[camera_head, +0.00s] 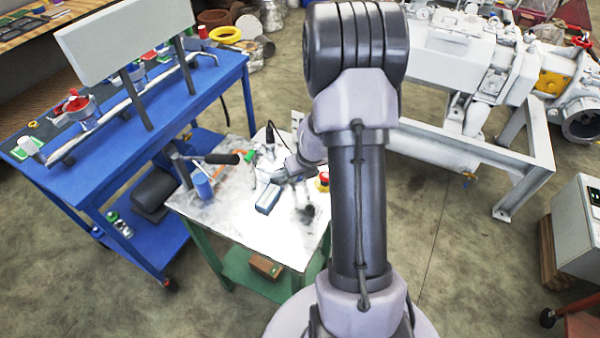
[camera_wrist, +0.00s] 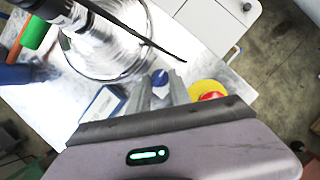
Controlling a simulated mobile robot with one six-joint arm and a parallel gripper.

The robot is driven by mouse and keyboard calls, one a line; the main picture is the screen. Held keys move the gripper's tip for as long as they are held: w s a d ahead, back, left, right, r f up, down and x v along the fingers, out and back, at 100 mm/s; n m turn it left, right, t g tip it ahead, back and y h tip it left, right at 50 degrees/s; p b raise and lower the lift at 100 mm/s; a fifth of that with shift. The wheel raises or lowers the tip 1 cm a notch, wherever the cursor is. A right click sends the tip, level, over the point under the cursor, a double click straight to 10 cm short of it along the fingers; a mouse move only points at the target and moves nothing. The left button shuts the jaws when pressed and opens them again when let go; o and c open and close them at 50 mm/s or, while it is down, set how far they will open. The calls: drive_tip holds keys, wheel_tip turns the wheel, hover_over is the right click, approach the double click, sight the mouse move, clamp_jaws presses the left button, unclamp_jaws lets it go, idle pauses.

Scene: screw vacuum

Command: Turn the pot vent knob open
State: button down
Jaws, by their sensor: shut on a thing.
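The pot (camera_wrist: 105,50) is a shiny round vessel at the upper left of the wrist view. In the head view the pot (camera_head: 265,163) stands on the white-topped table, partly behind my arm. The vent knob (camera_wrist: 159,77) is small and blue, beside the pot's lower right edge. My gripper (camera_wrist: 161,84) has its two grey fingers on either side of the knob and is shut on it. How far the knob is turned cannot be told, as the fingers hide part of it.
A red button on a yellow base (camera_wrist: 208,93) sits close right of the fingers. A blue-grey box (camera_head: 268,199) lies in front of the pot. A black hose crosses above the pot. A blue workbench (camera_head: 190,110) is behind left.

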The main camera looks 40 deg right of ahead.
idle(0.4)
drive_tip(key=c, duration=1.2)
unclamp_jaws()
